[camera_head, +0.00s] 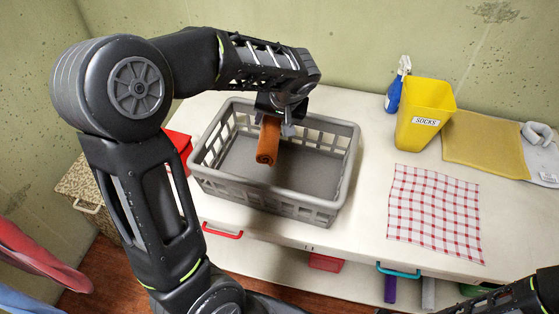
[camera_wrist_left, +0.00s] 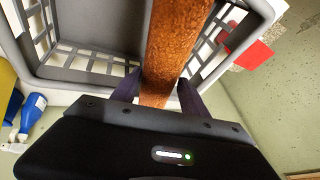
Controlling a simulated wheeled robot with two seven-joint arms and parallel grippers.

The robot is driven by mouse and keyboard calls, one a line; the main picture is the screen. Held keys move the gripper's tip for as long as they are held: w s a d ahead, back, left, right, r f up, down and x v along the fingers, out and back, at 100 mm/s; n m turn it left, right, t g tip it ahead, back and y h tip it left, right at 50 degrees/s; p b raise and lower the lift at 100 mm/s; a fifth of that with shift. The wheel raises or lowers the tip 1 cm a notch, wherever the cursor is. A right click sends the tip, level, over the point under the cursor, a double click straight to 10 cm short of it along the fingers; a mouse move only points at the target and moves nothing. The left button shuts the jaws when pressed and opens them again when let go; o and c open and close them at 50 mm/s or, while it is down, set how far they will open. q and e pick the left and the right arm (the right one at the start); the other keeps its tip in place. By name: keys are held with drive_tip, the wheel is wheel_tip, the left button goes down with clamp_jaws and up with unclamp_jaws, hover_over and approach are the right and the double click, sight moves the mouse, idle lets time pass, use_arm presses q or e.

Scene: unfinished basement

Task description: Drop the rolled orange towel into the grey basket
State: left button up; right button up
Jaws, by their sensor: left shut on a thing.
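The rolled orange towel (camera_head: 268,142) hangs over the grey basket (camera_head: 338,196) in the head view. My left gripper (camera_head: 283,125) is shut on the towel and reaches over the basket from above. In the left wrist view the towel (camera_wrist_left: 172,50) runs up between the two dark fingers (camera_wrist_left: 165,92), with the basket (camera_wrist_left: 85,81) behind it. The inside of the basket that shows is empty. I cannot tell exactly how far the towel is above the basket floor. My right arm (camera_head: 510,298) shows at the lower right; its fingers are out of the picture.
The basket stands on a white table (camera_head: 370,235). A yellow socks bin (camera_head: 424,115), a blue spray bottle (camera_head: 397,88), a yellow cloth (camera_head: 485,142) and a checked cloth (camera_head: 433,212) are to its right. A red box (camera_head: 179,148) is at its left.

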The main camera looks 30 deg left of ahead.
sight(277, 128)
use_arm(q)
drive_tip(key=shift+f+b, duration=1.05)
drive_tip(key=shift+f, duration=1.65)
drive_tip(key=o, duration=1.5)
drive_tip(key=b+v, duration=0.1)
drive_tip(key=v, duration=0.7)
drive_tip(key=shift+b, duration=0.3)
